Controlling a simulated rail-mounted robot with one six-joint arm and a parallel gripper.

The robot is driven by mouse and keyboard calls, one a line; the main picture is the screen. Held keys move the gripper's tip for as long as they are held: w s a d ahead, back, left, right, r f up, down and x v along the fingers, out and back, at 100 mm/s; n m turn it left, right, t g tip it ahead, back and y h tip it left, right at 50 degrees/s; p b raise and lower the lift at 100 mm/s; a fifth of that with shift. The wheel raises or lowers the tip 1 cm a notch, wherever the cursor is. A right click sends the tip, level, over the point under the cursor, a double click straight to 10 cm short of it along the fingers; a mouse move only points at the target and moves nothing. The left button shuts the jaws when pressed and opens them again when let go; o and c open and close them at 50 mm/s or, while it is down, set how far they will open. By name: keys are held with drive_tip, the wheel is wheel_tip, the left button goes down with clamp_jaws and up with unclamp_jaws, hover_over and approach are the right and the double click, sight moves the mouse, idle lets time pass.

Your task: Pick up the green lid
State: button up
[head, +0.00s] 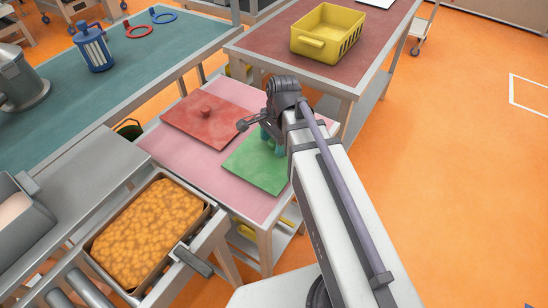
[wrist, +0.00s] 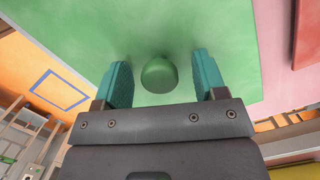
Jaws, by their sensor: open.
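The green lid (head: 256,167) is a flat square plate lying on the pink-topped table (head: 180,157), at its front right in the head view. In the wrist view the green lid (wrist: 190,30) fills the upper middle, and its round green knob (wrist: 159,74) shows between my fingers. My gripper (wrist: 159,75) is open, with one teal finger on each side of the knob and a gap on both sides. In the head view my gripper (head: 270,138) is over the lid's back part, and my arm hides the lid's right edge and the knob.
A tray of orange food (head: 150,235) stands at the front left. A yellow crate (head: 327,33) sits on the brown-topped table behind. Open orange floor lies to the right.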

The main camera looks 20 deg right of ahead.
drive_tip(key=shift+f, duration=0.1)
drive_tip(key=c, duration=1)
drive_tip(key=shift+p, duration=0.3)
drive_tip(key=shift+c, duration=0.2)
wheel_tip(320, 180, up, 10)
drive_tip(key=p, duration=1)
